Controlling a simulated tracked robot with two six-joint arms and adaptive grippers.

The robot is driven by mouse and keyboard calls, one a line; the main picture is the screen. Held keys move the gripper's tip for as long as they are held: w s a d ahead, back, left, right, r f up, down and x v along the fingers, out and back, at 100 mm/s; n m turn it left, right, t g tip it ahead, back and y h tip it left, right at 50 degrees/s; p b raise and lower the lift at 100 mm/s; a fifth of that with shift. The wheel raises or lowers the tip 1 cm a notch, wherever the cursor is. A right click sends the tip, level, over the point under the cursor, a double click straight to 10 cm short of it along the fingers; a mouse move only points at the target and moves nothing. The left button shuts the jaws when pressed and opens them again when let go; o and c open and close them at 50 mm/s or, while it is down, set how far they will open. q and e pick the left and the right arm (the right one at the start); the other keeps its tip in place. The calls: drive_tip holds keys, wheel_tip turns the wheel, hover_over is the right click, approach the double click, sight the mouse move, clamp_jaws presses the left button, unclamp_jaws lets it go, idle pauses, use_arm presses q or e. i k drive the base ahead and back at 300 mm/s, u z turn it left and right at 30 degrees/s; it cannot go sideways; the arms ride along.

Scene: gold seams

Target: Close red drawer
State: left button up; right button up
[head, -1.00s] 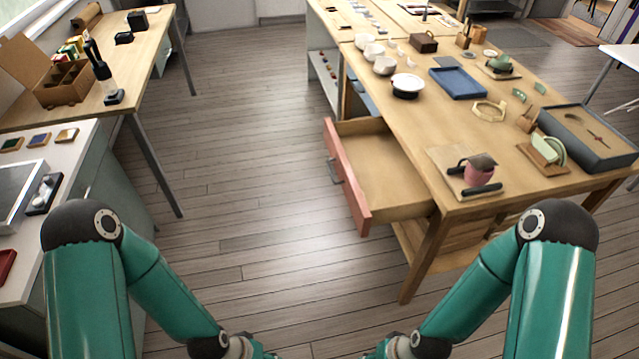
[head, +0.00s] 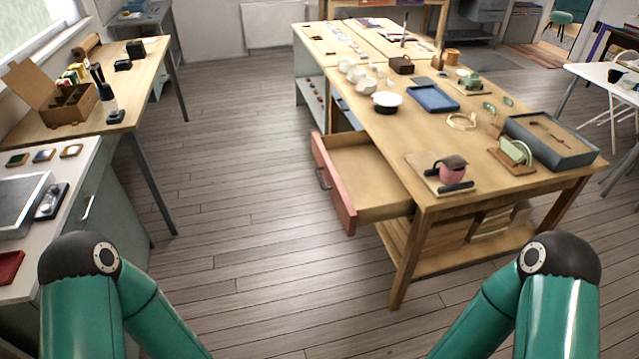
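The red drawer (head: 333,183) is pulled out of the left side of the long wooden table (head: 440,136). Its red front faces left and has a dark handle (head: 322,177). Its light wooden inside looks empty. Both my teal arms come up from the bottom edge, one at the left and one at the right, well short of the drawer. Both of my grippers are below the picture and out of view.
Pottery, a blue tray (head: 432,98) and a grey box (head: 550,141) stand on the table. A table leg (head: 406,262) stands near the drawer's front. Floor (head: 240,200) between is clear.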

sight(363, 188)
drive_tip(key=z, duration=0.1)
drive_tip(key=i, duration=0.9)
drive_tip(key=z, duration=0.4)
drive_tip(key=k, duration=0.95)
drive_tip(key=z, duration=0.8)
drive_tip(key=i, duration=1.15)
drive_tip(key=u, duration=0.8)
drive_tip(key=i, duration=0.5)
drive_tip(key=u, duration=0.35)
drive_tip(key=k, duration=0.35)
drive_tip(key=u, duration=0.05)
